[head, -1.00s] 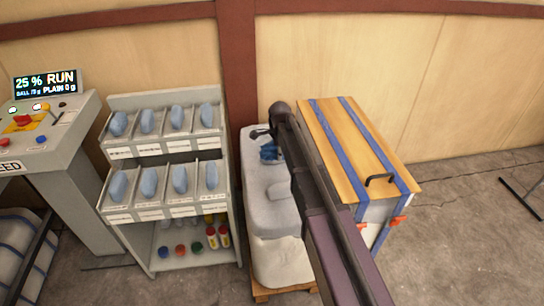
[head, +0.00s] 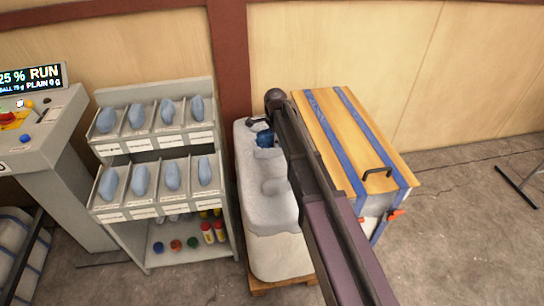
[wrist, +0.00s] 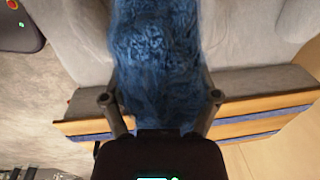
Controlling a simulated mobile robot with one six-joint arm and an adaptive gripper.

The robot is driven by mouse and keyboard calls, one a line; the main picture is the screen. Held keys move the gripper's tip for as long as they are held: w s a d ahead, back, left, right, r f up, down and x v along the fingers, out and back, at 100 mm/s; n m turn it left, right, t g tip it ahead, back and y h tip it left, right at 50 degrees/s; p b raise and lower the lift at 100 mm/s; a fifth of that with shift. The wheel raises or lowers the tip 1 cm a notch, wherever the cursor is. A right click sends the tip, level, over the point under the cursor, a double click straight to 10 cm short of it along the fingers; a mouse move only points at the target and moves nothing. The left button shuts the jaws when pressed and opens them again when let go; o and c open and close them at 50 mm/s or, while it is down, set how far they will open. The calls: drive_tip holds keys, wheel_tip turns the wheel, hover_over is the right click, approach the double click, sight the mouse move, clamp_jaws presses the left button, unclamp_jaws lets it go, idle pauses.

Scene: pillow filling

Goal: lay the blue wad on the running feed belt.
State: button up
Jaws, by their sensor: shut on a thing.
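My gripper (wrist: 161,97) is shut on a blue wad (wrist: 155,50), a fluffy fibrous tuft that fills the space between the fingers and reaches past them in the wrist view. In the head view the wad (head: 265,140) shows small beside my arm, over the back of a pale grey block of fibre (head: 252,205). I cannot tell whether it touches the block. My arm hides much of the gripper there. I cannot make out the feed belt in any view.
A shelf rack (head: 146,230) with several blue lumps in bins stands left of the block. A control desk (head: 50,125) with a lit RUN display (head: 33,76) is at far left. A blue-strapped wooden chest (head: 335,125) stands close on the right.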

drive_tip(key=b, duration=0.6)
hover_over(269, 175)
wheel_tip(269, 175, down, 6)
drive_tip(key=shift+s+f, duration=0.15)
drive_tip(key=shift+s, duration=0.1)
drive_tip(key=shift+d, duration=0.1)
wheel_tip(269, 175, down, 6)
drive_tip(key=b, duration=0.6)
drive_tip(key=shift+f, duration=0.15)
drive_tip(key=shift+f+b, duration=1.85)
drive_tip(key=shift+b, duration=0.2)
drive_tip(key=shift+f, duration=0.15)
drive_tip(key=o, duration=1)
